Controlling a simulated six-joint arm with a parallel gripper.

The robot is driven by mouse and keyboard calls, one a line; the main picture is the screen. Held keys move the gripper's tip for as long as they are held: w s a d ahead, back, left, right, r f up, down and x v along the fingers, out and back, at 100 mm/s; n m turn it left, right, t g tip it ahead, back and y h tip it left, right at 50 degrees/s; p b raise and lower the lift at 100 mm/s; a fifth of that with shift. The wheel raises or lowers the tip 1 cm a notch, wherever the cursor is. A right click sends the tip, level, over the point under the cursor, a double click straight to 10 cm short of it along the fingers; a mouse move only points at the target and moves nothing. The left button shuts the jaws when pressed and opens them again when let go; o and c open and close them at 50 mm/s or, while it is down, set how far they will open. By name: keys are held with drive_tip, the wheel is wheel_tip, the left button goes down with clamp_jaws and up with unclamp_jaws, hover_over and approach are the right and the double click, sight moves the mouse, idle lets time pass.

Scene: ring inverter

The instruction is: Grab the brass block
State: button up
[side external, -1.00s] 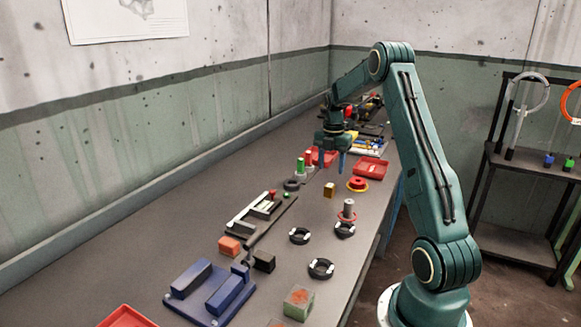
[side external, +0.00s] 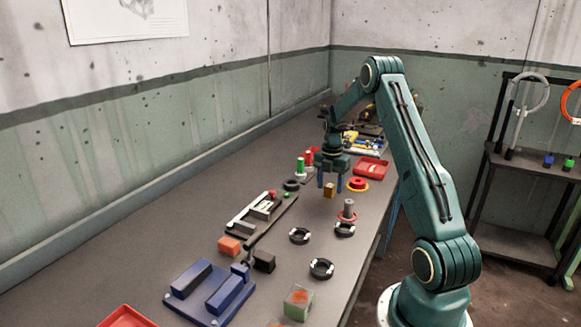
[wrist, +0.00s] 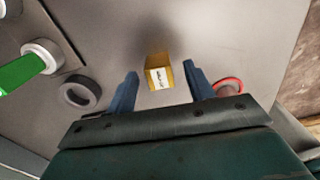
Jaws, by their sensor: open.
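The brass block (side external: 329,190) is a small golden cube on the grey bench. In the wrist view the brass block (wrist: 158,72) has a pale label on one face and lies between and just beyond the two blue fingertips. My gripper (side external: 330,184) is open above and around the block in the side view. In the wrist view my gripper (wrist: 161,78) has a gap on both sides of the block, and neither finger appears to touch it. The block's lower edge is hard to see in the side view.
A grey post with a red ring (side external: 348,210) stands nearer the camera. A red and yellow round piece (side external: 357,184) lies to the right of the block, and a dark ring (side external: 291,185) to the left. Black rings (side external: 299,236) and a blue fixture (side external: 210,290) lie in front.

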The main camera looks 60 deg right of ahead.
sight(330, 185)
drive_tip(key=shift+f, duration=0.6)
clamp_jaws()
drive_tip(key=shift+r, duration=0.25)
wheel_tip(330, 185, up, 20)
drive_tip(key=shift+f, duration=0.15)
idle(0.6)
idle(0.4)
